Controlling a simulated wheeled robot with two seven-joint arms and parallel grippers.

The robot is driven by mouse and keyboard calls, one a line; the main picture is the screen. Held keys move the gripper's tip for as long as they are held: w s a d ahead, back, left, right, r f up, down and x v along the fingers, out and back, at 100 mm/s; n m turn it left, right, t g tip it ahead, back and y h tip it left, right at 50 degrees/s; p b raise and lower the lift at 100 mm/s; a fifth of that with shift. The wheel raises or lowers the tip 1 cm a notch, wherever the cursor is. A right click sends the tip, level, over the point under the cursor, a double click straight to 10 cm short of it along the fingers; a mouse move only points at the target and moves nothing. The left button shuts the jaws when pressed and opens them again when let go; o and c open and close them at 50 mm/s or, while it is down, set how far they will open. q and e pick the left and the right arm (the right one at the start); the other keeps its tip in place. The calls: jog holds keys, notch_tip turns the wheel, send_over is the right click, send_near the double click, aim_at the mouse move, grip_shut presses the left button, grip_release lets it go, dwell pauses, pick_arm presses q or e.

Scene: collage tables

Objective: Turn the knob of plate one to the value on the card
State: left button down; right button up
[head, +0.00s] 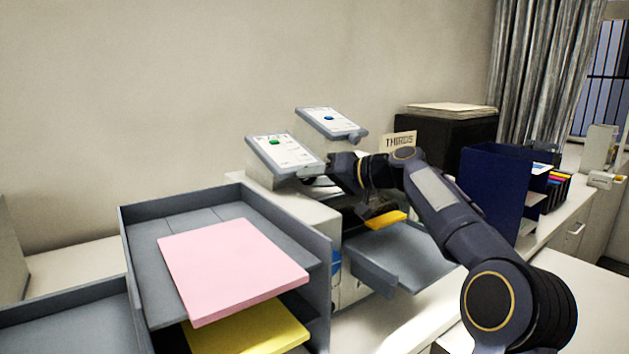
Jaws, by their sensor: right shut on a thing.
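Two tilted grey plates with white faces stand on the pale machine. The nearer plate (284,153) has a green mark, and the farther plate (331,123) has a blue mark. I cannot read which one is plate one. A small card (399,141) reading "THIRDS" stands behind my right arm. My right gripper (319,181) is at the lower right edge of the nearer plate, shut on what appears to be its knob. The gripper hides the knob, and its setting cannot be read. My left gripper is not in view.
Grey trays (136,262) hold pink sheets (232,268) and yellow sheets (250,332) at the left front. A grey output tray (410,255) lies below my right arm. A black box (447,130) and a blue file holder (494,192) stand to the right.

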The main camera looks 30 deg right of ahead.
dwell(0.4)
jog(key=o, duration=1)
jog(key=b+v, duration=0.1)
jog(key=v, duration=0.7)
jog(key=shift+w+d+f+b, duration=0.1)
jog(key=shift+f+b, duration=0.05)
jog(key=shift+b, duration=0.25)
